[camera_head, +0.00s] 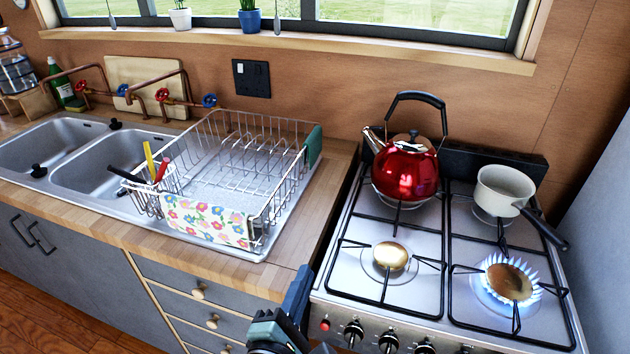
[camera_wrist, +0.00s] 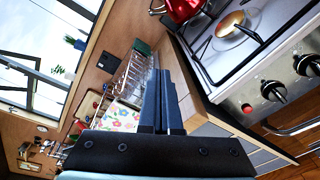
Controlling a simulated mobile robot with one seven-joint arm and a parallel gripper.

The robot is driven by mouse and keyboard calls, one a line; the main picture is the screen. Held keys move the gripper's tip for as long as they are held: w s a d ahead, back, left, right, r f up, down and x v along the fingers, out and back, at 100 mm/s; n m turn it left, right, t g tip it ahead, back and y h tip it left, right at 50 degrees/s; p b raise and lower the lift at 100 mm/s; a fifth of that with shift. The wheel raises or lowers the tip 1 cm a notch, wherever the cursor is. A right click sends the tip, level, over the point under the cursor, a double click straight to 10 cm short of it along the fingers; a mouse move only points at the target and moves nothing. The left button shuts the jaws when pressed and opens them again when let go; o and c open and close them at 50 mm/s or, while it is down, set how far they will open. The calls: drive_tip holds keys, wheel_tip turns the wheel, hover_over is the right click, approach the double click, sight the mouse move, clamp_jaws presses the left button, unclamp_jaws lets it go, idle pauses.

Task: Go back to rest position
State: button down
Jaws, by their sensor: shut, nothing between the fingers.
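My gripper (camera_wrist: 160,100) is shut and empty, its two dark fingers together in the wrist view. In the head view its dark finger (camera_head: 299,292) shows at the bottom edge, in front of the counter and beside the left front of the stove. The rest of my gripper is cut off by the frame there. It appears apart from the counter, stove and rack, with nothing held.
The gas stove (camera_head: 390,309) has a lit front-right burner (camera_head: 508,283), a red kettle (camera_head: 405,172) and a white saucepan (camera_head: 503,190). A dish rack (camera_head: 262,218) with a flowered cloth (camera_head: 205,222) stands by the sink (camera_head: 48,143). Drawers (camera_head: 190,268) lie below the counter.

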wheel_tip(320, 180, up, 28)
drive_tip(key=w+d+m+t+p, duration=0.25)
drive_tip(key=m+t, duration=0.25)
drive_tip(key=m, duration=0.7)
drive_tip(key=s+r+m+t+y+p, duration=0.1)
drive_tip(key=s+r+m+t+y, duration=0.1)
drive_tip(key=s+r, duration=0.4)
drive_tip(key=s+r+m+t+y+p, duration=0.1)
drive_tip(key=s+r+m+t, duration=0.3)
drive_tip(key=r, duration=1.3)
drive_tip(key=s+m+y, duration=0.1)
drive_tip(key=m, duration=0.2)
drive_tip(key=shift+s+a+r, duration=0.25)
drive_tip(key=shift+s+r, duration=0.05)
drive_tip(key=shift+s, duration=0.1)
